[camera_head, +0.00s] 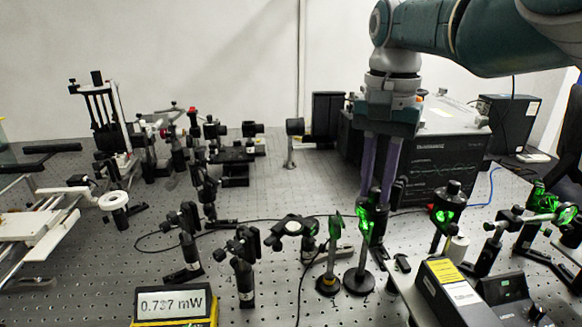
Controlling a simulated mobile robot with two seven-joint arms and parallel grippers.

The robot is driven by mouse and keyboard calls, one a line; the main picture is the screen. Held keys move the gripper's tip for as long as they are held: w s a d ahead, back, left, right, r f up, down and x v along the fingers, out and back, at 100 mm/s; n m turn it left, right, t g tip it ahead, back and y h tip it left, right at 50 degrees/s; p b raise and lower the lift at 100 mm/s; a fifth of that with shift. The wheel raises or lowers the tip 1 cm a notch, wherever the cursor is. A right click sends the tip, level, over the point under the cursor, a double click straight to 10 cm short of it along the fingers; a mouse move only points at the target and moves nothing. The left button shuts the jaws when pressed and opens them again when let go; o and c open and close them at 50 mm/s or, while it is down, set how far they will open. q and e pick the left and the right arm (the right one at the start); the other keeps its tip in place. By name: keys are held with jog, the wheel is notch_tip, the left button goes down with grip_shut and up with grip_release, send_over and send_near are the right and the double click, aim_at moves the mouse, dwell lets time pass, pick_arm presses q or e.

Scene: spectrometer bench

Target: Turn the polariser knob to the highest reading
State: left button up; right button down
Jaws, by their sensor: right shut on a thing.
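My right gripper (377,203) reaches down from the upper right with its two long purple fingers pointing down. It is shut on the polariser knob, at the top of a black post mount (360,280) with a round base. The fingers and the dark mount hide most of the knob, so its angle cannot be told. Green light shows on the mount beside the fingertips. A yellow-edged power meter (174,304) at the front left reads 0.737 mW. My left gripper is not in view.
Other post-mounted optics stand close by, including a green-lit one (328,283) just left and another (447,206) to the right. A black instrument box (428,150) stands behind the fingers. A yellow-labelled box (452,290) sits front right. Bare breadboard (300,180) lies behind and left.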

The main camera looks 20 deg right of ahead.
aim_at(376, 190)
jog(key=shift+m, duration=0.7)
jog(key=c, duration=0.8)
grip_release()
jog(key=shift+o, duration=0.2)
jog(key=shift+r, duration=0.1)
jog(key=shift+r, duration=0.35)
notch_tip(376, 190, up, 9)
jog(key=shift+p, duration=0.45)
